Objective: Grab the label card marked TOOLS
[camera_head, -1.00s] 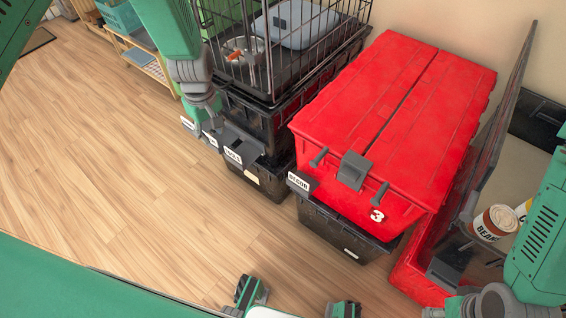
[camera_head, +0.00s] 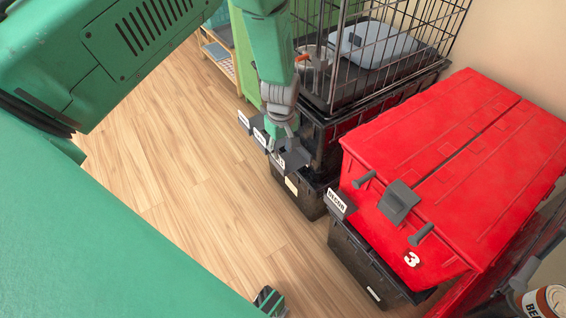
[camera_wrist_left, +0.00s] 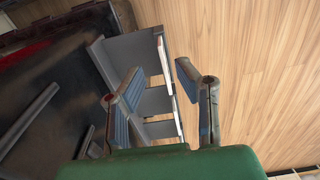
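The TOOLS label card (camera_head: 281,162) is a small white card at the front of a dark holder on the black tote stack, left of the red tote. My left gripper (camera_head: 285,145) is directly over that holder and hides part of the lettering. In the left wrist view the gripper (camera_wrist_left: 160,75) is open, one finger on each side of a white card (camera_wrist_left: 164,62) seen nearly edge-on. No lettering shows there, and I cannot tell whether the fingers touch it. Part of what looks like my right gripper (camera_head: 268,300) shows at the bottom edge; its opening is hidden.
Two more cards in holders (camera_head: 243,120) (camera_head: 258,138) stand just behind. A DECOR card (camera_head: 336,203) is on the holder below the red tote (camera_head: 440,150). A wire cage (camera_head: 330,65) stands on the black totes close to my left arm. The wooden floor (camera_head: 190,150) is clear.

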